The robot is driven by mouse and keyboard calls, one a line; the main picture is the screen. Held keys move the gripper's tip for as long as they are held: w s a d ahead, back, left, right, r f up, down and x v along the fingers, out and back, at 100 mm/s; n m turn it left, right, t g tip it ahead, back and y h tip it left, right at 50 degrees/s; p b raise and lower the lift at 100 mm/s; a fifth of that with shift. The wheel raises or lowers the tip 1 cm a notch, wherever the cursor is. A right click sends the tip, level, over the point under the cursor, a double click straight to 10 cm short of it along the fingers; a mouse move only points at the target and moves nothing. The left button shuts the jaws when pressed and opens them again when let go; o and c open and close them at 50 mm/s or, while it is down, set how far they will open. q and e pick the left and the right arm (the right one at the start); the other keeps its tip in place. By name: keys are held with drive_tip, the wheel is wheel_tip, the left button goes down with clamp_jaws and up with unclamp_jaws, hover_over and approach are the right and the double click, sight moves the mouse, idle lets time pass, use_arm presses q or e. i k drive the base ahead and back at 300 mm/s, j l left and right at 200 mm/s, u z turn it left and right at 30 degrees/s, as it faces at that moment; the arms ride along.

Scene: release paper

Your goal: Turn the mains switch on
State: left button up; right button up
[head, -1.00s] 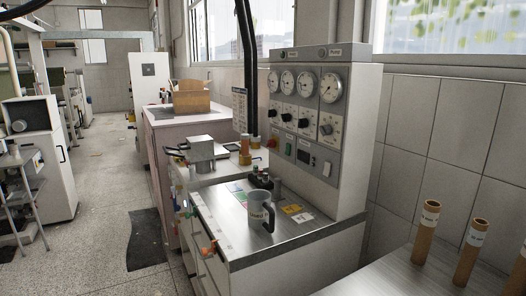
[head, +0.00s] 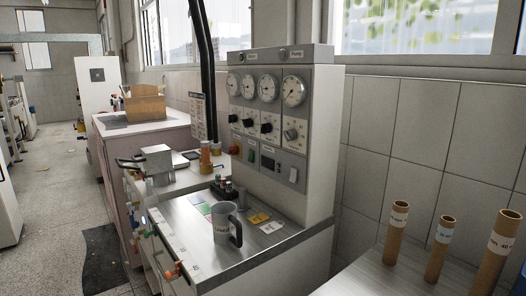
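A grey control panel (head: 268,136) stands upright at the back of a metal-topped cabinet, right of centre in the head view. Its upper row holds several round gauges (head: 294,91). Below them are several dark knobs (head: 267,128) and a lighter knob (head: 290,134). Neither gripper is in view.
Several cardboard tubes (head: 442,250) stand on a table at right. Free floor (head: 55,215) lies at left.

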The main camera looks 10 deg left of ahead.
sight(233, 150)
drive_tip(key=i+j+z, duration=0.15)
drive_tip(key=j, duration=0.2)
drive_tip(key=i+j+z, duration=0.15)
drive_tip(key=j, duration=0.2)
drive_tip(key=j+z, duration=0.2)
drive_tip(key=j, duration=0.2)
drive_tip(key=i+j+z, duration=0.15)
drive_tip(key=j, duration=0.25)
